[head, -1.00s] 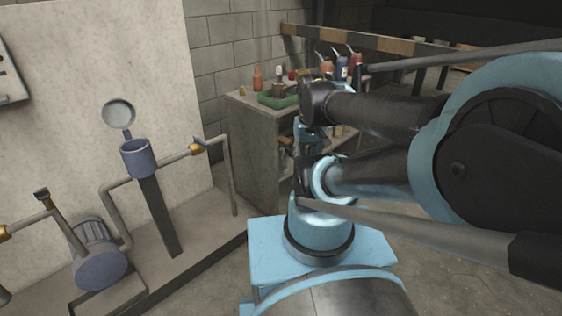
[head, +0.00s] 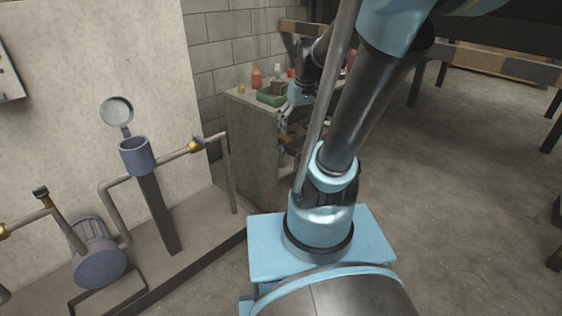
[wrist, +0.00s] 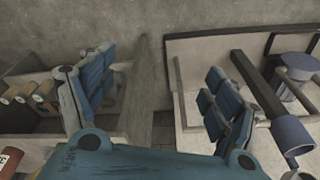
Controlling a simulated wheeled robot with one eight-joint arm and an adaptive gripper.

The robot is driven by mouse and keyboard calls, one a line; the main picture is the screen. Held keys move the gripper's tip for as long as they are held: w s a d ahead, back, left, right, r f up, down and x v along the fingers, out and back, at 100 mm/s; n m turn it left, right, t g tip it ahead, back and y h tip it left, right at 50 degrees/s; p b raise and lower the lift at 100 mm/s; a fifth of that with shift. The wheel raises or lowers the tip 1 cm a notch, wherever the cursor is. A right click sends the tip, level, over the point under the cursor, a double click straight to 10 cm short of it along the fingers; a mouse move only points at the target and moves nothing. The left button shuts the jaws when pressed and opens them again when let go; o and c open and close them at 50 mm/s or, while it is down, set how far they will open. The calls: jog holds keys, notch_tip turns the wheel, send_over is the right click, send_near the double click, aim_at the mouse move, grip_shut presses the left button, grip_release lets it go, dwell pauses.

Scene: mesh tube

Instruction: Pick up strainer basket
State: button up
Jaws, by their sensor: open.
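I cannot make out a strainer basket for certain in either view. A blue strainer housing (head: 137,155) stands on a dark post, with its round lid (head: 117,111) tilted up behind it. The inside of the housing is too small to read. The housing also shows at the right edge of the wrist view (wrist: 292,137). My gripper (head: 285,117) hangs beside the workbench, partly hidden by my arm.
The workbench (head: 252,150) carries a green tray (head: 271,98) and a red bottle (head: 256,76). Several brown-ended rolls (wrist: 42,92) lie on its shelf in the wrist view. A pump (head: 98,262) and pipes stand on the plinth at left.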

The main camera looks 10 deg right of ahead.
jog(key=w+d+f+n+y, duration=0.1)
jog(key=w+d+f+n, duration=0.15)
jog(key=w, duration=0.65)
jog(key=w+d+f+n, duration=0.1)
jog(key=w+f, duration=0.3)
jog(key=w, duration=0.6)
jog(key=w+d+f+n+y, duration=0.15)
jog(key=w+f, duration=0.25)
jog(key=w, duration=0.5)
jog(key=w+d+f+n, duration=0.35)
jog(key=w+f, duration=0.45)
jog(key=f, duration=0.4)
jog(key=n+y, duration=0.1)
jog(key=n, duration=0.2)
send_near(282, 153)
jog(key=shift+m, duration=0.25)
jog(key=x, duration=0.4)
jog(key=w+x, duration=0.1)
jog(key=x, duration=0.4)
jog(key=shift+w+r, duration=0.15)
jog(key=shift+w, duration=0.1)
jog(key=shift+a+x, duration=0.1)
jog(key=shift+x, duration=1.2)
jog(key=shift+a+x, duration=0.15)
jog(key=shift+x, duration=1.15)
jog(key=shift+r, duration=0.15)
jog(key=c, duration=1.3)
